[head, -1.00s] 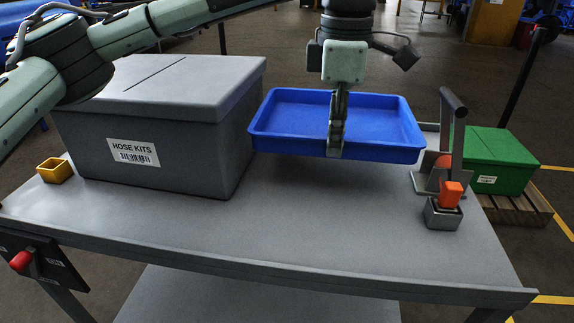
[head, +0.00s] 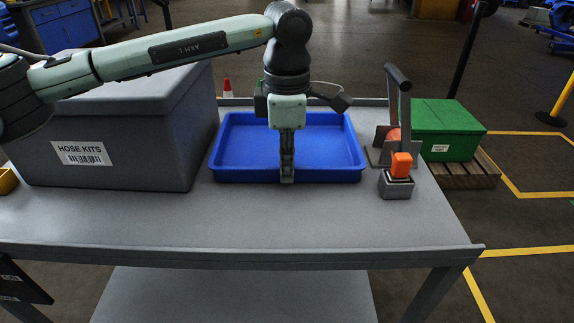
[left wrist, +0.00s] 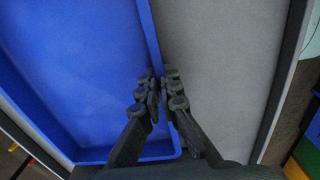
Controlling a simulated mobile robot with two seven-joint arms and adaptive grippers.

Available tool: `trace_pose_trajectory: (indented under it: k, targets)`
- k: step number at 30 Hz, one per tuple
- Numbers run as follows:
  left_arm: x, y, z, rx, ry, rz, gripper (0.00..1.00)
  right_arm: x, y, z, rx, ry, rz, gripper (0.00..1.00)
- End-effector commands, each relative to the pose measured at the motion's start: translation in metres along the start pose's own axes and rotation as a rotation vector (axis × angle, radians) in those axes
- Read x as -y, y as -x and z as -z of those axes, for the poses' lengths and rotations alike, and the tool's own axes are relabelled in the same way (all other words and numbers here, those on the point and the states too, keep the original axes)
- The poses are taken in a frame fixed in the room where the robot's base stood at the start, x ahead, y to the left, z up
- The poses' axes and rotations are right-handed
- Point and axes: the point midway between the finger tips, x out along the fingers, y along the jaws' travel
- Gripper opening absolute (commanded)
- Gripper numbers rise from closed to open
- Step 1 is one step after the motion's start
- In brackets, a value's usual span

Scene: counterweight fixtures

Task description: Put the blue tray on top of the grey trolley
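The blue tray (head: 240,150) is level at the middle of the grey trolley top (head: 250,220), between a grey box and a metal fixture. Its base looks to be on the trolley top or very close to it; no clear gap shows. My left gripper (head: 287,178) points down at the tray's front wall. In the left wrist view, the fingers of my left gripper (left wrist: 163,78) are closed on either side of the rim of the blue tray (left wrist: 75,70). The bare grey trolley top (left wrist: 220,70) shows beside it. My right gripper is not in view.
The grey HOSE KITS box (head: 120,135) stands close left of the tray. A metal fixture with an upright handle (head: 398,120) and a small block with an orange top (head: 399,175) stand close right. A green box (head: 440,130) sits on a pallet beyond. The trolley's front strip is clear.

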Motion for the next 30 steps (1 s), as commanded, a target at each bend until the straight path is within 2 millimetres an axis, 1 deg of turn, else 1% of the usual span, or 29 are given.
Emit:
trace_pose_trajectory:
  k: [1,6,14,17,18,20,23,30]
  targets:
    - [0.000,0.000,0.000,0.000,0.000,0.000,0.07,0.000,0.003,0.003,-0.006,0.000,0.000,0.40]
    - [0.000,0.000,0.000,0.000,0.000,0.000,0.26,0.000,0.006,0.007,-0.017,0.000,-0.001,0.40]
    - [0.000,0.001,0.000,0.000,0.000,0.000,0.26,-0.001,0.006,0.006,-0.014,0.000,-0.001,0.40]
    - [0.000,0.004,0.000,0.000,0.000,0.000,0.26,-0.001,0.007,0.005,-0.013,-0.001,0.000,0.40]
    - [-0.001,0.006,0.000,0.001,0.000,-0.002,0.26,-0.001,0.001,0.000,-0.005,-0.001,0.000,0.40]
    - [-0.001,0.015,-0.001,0.002,0.000,-0.004,0.26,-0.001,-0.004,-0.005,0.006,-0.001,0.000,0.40]
    - [-0.001,0.035,-0.001,0.002,0.000,-0.004,0.26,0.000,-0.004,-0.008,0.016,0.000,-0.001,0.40]
    - [-0.001,0.087,-0.001,0.001,0.000,-0.003,0.26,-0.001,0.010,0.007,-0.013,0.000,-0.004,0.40]
